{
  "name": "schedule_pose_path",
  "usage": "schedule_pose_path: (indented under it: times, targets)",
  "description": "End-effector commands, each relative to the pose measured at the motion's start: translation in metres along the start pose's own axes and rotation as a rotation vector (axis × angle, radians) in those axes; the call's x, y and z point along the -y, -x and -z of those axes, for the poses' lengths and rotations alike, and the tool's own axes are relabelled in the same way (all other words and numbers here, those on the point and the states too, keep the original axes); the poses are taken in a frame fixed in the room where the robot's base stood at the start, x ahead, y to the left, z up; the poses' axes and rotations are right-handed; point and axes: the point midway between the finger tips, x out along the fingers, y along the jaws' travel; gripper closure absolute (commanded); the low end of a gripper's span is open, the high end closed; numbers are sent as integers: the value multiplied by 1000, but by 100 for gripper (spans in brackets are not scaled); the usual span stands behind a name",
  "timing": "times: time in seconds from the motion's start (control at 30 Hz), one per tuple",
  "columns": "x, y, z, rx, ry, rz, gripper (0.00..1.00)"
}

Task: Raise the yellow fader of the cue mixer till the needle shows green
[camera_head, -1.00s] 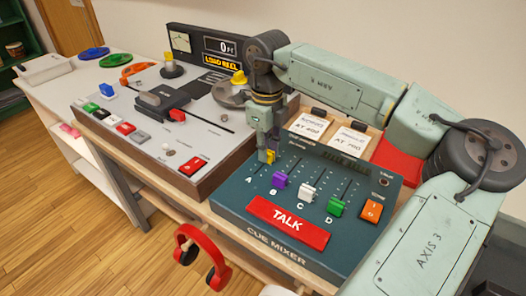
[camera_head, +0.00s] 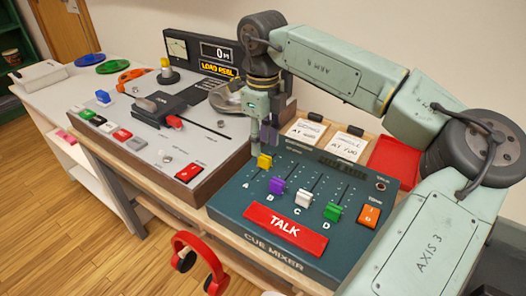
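The cue mixer (camera_head: 232,208) is a dark teal panel with several faders, lettered A to D, and a red TALK bar. Its yellow fader (camera_head: 264,161) is the leftmost, in slot A, standing toward the far end of its slot. My gripper (camera_head: 263,136) points down just behind the yellow fader. It appears clear of the knob and holds nothing that I can see. Its fingers are small and overlap in this view, so their opening is unclear. A pale needle meter (camera_head: 177,47) stands on the back panel of the left console; its reading is too small to tell.
Purple (camera_head: 276,185), white (camera_head: 303,198) and green (camera_head: 333,211) faders stand to the right of the yellow one. An orange switch (camera_head: 369,214) is at the mixer's right. The tape console (camera_head: 150,140) is at the left. Red headphones (camera_head: 190,245) hang in front.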

Motion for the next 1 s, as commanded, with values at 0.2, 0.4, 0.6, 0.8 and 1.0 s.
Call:
schedule_pose_path:
  times: [0.2, 0.4, 0.6, 0.8, 1.0]
  targets:
    - [0, 46, 0, 1, -1, 2, 65]
    - [0, 69, -1, 1, 1, 0, 65]
    - [0, 75, 0, 0, 1, 0, 65]
    - [0, 74, 0, 0, 1, 0, 65]
    - [0, 74, 0, 0, 1, 0, 65]
